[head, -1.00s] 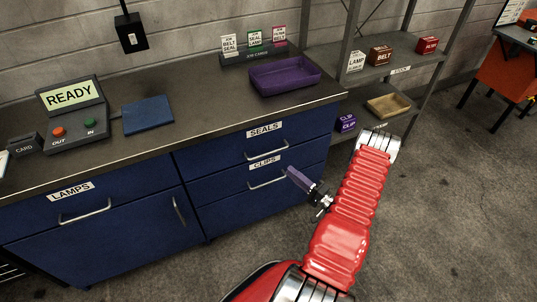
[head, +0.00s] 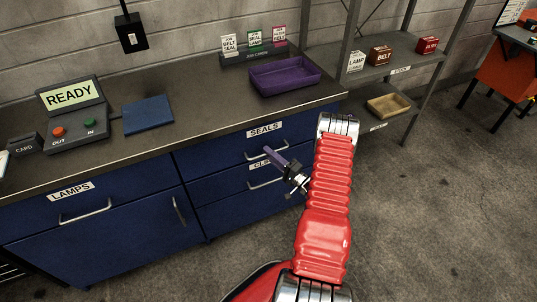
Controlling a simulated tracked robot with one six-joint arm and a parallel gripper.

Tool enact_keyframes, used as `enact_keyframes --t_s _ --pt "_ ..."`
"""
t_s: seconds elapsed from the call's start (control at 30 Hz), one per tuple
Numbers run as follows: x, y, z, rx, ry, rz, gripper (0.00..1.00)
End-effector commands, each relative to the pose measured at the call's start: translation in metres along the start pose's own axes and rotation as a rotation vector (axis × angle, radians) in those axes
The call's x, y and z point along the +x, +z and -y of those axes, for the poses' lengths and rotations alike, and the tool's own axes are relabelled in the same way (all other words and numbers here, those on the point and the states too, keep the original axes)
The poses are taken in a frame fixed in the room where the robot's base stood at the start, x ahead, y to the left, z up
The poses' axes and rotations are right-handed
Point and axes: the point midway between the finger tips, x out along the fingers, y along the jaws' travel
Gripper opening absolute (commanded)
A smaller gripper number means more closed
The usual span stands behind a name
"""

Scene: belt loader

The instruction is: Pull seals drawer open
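The seals drawer (head: 220,160) is the upper blue drawer at the right of the counter, labelled SEALS (head: 265,129). It looks flush with the cabinet front. Its metal handle (head: 255,156) shows in part. My gripper (head: 270,152) is in front of this drawer, its purple fingers pointing up and left with the tips at or very near the handle. I cannot tell whether they touch it or whether they are open. The clips drawer (head: 225,206) below looks shut; its label is partly hidden behind my gripper, and its handle (head: 265,183) is visible.
On the counter (head: 200,125) are a purple tray (head: 285,86), a blue pad (head: 148,114), a READY console (head: 72,118) and a card stand (head: 255,57). A metal shelf with boxes and a tan tray (head: 390,105) stands right. The floor (head: 430,220) at right is clear.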

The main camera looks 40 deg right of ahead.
Motion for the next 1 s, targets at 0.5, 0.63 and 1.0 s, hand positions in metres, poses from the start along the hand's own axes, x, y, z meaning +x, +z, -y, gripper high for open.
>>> enact_keyframes --t_s 0.5,0.63,1.0 --pt "0.0060 0.0001 0.0000 0.001 0.000 -0.001 0.09" --pt "0.0058 0.0001 -0.0003 0.001 0.001 -0.001 0.00" --pt "0.0053 0.0001 -0.0013 0.002 0.003 -0.002 0.00"
